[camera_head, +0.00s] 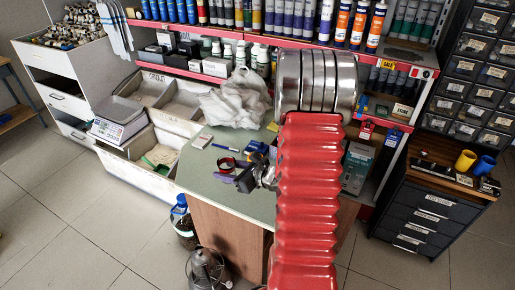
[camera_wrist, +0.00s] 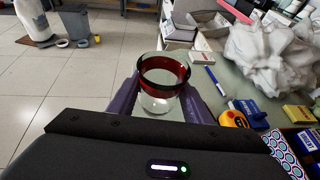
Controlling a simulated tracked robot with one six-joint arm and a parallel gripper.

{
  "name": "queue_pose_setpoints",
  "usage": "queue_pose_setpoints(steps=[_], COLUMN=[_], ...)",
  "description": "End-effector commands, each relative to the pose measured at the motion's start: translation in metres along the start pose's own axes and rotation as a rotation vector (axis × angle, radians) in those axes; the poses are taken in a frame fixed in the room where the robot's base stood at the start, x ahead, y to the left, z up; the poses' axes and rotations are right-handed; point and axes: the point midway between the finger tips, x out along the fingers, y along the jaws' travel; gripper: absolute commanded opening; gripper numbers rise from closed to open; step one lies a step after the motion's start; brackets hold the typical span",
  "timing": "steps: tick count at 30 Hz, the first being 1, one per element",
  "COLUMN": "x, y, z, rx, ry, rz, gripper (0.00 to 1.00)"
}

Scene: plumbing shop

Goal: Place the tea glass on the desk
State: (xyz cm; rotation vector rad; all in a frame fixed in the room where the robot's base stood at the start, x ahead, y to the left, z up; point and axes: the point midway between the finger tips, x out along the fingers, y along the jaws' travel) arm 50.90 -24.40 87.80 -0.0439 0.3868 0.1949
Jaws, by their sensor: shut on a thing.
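The tea glass (camera_wrist: 163,82) is clear with a wide dark red band at its rim. It stands upright between the two purple fingers of my gripper (camera_wrist: 162,98), which are shut on it. In the head view the glass (camera_head: 227,164) shows small beside my gripper (camera_head: 229,160), over the front left part of the desk. The desk (camera_head: 203,168) has a grey-green top and brown sides. I cannot tell whether the glass base touches the desk top or hangs just above it.
A blue pen (camera_wrist: 215,80), a small white box (camera_wrist: 205,58) and a yellow tape measure (camera_wrist: 234,119) lie on the desk near the glass. Crumpled white bags (camera_head: 235,100) fill the back. Shelves of tubes and bottles (camera_head: 240,60) stand behind. Open floor (camera_head: 75,200) lies left.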

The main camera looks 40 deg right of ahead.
Motion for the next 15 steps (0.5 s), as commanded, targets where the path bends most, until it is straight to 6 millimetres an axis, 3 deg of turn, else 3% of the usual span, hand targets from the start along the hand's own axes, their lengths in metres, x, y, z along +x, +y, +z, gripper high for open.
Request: queue_pose_setpoints(steps=[3, 6, 15], x=[-0.030, -0.047, -0.057], y=[-0.036, -0.055, -0.065], z=[-0.007, -0.011, -0.014], rx=[0.053, 0.081, 0.100], ry=[0.002, 0.003, 0.005], rz=[-0.123, -0.189, -0.230], gripper=[0.22, 0.22, 0.22])
